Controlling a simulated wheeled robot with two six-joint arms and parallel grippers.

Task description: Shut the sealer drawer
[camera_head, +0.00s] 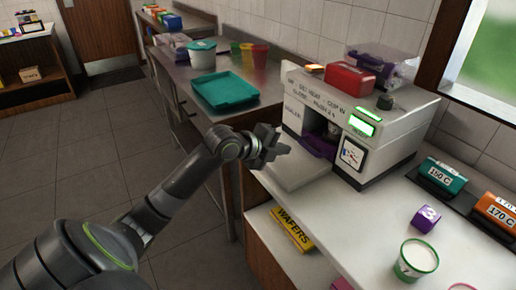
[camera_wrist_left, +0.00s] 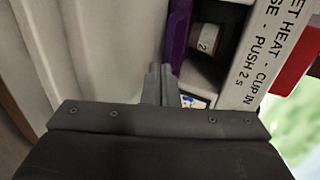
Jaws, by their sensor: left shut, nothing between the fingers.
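The white sealer (camera_head: 360,130) stands on the counter with printed text on its front edge. Its drawer (camera_head: 298,174) appears as a pale slab sticking out of the opening toward the left. A purple part (camera_head: 318,146) sits in the opening. My left gripper (camera_head: 277,148) is shut and empty, just above or beside the drawer's outer end; I cannot tell whether it touches. My right gripper is not in view.
A red box (camera_head: 350,79) and a clear bin (camera_head: 385,62) are on or behind the sealer. A purple cube (camera_head: 425,218), a green-rimmed cup (camera_head: 416,258) and a teal 150 C block (camera_head: 441,176) are at right. A teal tray (camera_head: 224,91) lies on the steel table.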

